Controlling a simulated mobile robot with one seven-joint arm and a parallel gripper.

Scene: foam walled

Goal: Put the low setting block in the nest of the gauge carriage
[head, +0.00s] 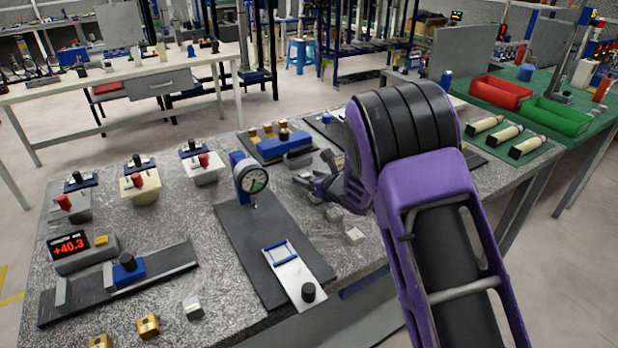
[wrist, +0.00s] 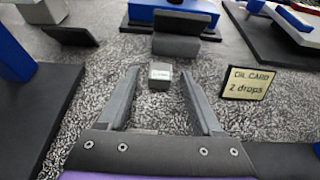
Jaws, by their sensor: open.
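A small grey block (wrist: 160,76) with a pale label on top stands on the speckled bench in the wrist view; its label is too small to read. It lies ahead of my gripper (wrist: 164,77), roughly between the lines of the two fingertips. The fingers are apart with nothing gripped. In the head view my gripper (head: 304,187) is low over the bench, right of the dial gauge (head: 253,180). The gauge carriage (head: 294,279) is a pale plate with a black knob and a blue-framed nest (head: 279,252). The nest looks empty.
Two other small grey blocks (head: 334,214) (head: 355,236) lie on the bench near my arm. An oil card (wrist: 247,84) stands right of the fingers. A larger grey block (wrist: 177,45) and a blue rack (head: 286,146) are beyond. The gauge's dark base (head: 240,227) is to the left.

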